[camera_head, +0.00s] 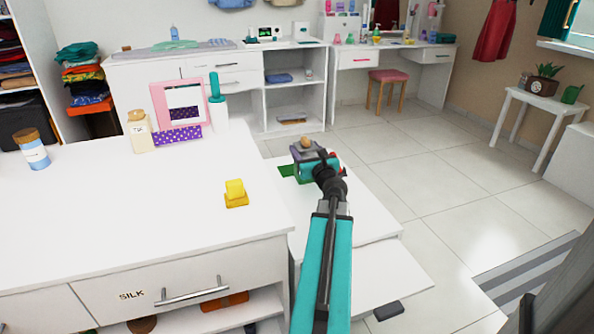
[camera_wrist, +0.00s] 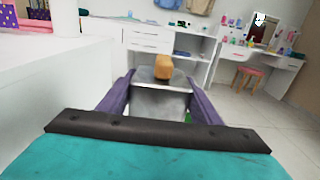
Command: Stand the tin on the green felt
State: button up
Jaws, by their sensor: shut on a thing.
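The tin (camera_wrist: 160,101) is a grey metal box with a tan knob or stopper on top. It looks upright between the purple fingers of my gripper (camera_wrist: 160,100), which is shut on it. In the head view the tin's tan top (camera_head: 306,142) shows at the end of my arm, and my gripper (camera_head: 316,160) hides much of its body. The green felt (camera_head: 287,170) lies on the lower white surface, partly hidden under the gripper and tin. I cannot tell whether the tin's base touches the felt.
The higher white dresser top (camera_head: 120,215) is close on the left, holding a yellow block on a base (camera_head: 235,193), a jar (camera_head: 31,149), a bottle (camera_head: 140,132) and a pink frame (camera_head: 183,103). The lower white surface (camera_head: 372,212) is clear right of my arm.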

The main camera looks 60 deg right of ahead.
jog(key=shift+w+a, duration=0.15)
jog(key=shift+w, duration=0.1)
jog(key=shift+w+d, duration=0.45)
jog(key=shift+d, duration=0.05)
jog(key=w+d+b, duration=0.1)
jog(key=w+d, duration=0.3)
jog(key=d, duration=0.2)
jog(key=w+d+f+b, duration=0.1)
jog(key=w+d, duration=0.3)
jog(key=d, duration=0.2)
jog(key=shift+d+f+b, duration=0.15)
jog(key=shift+f+b, duration=0.05)
jog(key=shift+b, duration=0.15)
jog(key=shift+f, duration=0.1)
jog(key=shift+f+b, duration=0.9)
jog(key=shift+f, duration=0.95)
